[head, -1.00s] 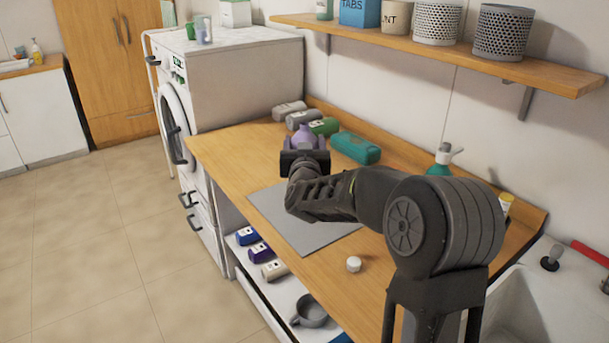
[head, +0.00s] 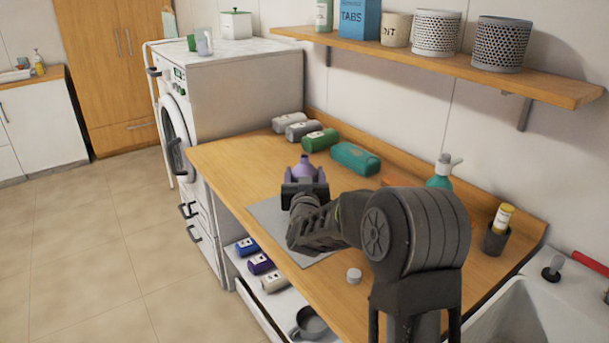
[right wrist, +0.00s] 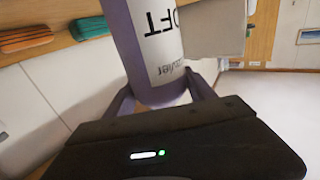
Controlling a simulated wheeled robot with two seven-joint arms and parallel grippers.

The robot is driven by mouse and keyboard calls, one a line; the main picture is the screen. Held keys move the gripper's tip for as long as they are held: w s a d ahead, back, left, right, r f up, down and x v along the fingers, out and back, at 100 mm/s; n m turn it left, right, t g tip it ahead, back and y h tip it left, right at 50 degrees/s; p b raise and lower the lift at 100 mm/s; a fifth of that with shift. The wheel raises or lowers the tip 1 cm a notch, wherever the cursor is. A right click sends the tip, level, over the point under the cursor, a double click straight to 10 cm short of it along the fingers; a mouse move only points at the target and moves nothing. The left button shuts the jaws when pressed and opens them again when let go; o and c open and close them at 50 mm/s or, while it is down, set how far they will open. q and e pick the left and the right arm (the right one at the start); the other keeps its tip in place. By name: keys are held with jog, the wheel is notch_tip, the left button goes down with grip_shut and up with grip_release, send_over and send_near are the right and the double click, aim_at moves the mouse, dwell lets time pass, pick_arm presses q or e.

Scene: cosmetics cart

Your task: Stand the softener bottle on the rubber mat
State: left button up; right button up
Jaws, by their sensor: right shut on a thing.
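My right gripper (head: 305,188) is shut on the purple softener bottle (head: 305,168), whose narrow top shows above the jaws in the head view. In the right wrist view, the bottle (right wrist: 150,45) with its white lettered label stands between the two fingers of the gripper (right wrist: 163,100). The bottle looks upright. The grey rubber mat (head: 268,211) lies flat on the wooden worktop, partly hidden by my right arm. The bottle appears over the mat's far part; whether its base touches is hidden. My left gripper is not in view.
A white cap (head: 354,275) lies near the front edge. A teal spray bottle (head: 440,178) and a dark cup (head: 495,240) stand at right. A wall shelf (head: 440,62) runs above.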

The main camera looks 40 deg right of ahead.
jog(key=shift+f, duration=0.2)
jog(key=o, duration=1.8)
jog(key=shift+a+r, duration=0.1)
jog(key=shift+r, duration=0.1)
jog(key=b+v, duration=0.1)
jog(key=v, duration=1)
jog(key=shift+s+a, duration=0.25)
jog(key=shift+s, duration=0.1)
